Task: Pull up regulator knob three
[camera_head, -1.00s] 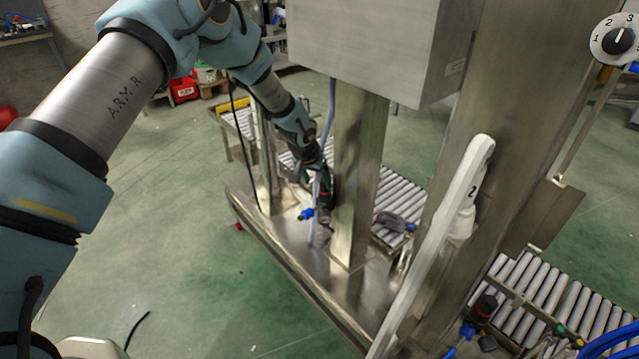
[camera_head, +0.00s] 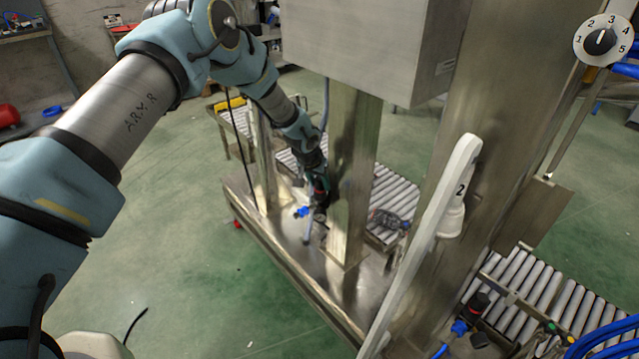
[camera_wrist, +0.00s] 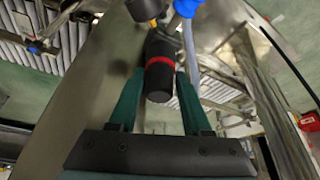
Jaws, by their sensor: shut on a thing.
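The regulator knob (camera_wrist: 160,82) is black with a red ring at its upper part in the wrist view. It sits between the two green fingers of my gripper (camera_wrist: 160,76), which are shut on its sides. No number shows on it, so I cannot tell which regulator it is. A blue fitting (camera_wrist: 187,7) and a brass piece lie just past it. In the head view my gripper (camera_head: 319,183) is small and dark beside the steel column, at the regulator with a blue fitting (camera_head: 302,211); the knob is mostly hidden there.
A steel column (camera_head: 350,190) stands close to the right of my gripper, under a steel box (camera_head: 365,45). Another regulator (camera_head: 480,303) is at lower right. Roller conveyors (camera_head: 397,190) lie behind; green floor is clear at left.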

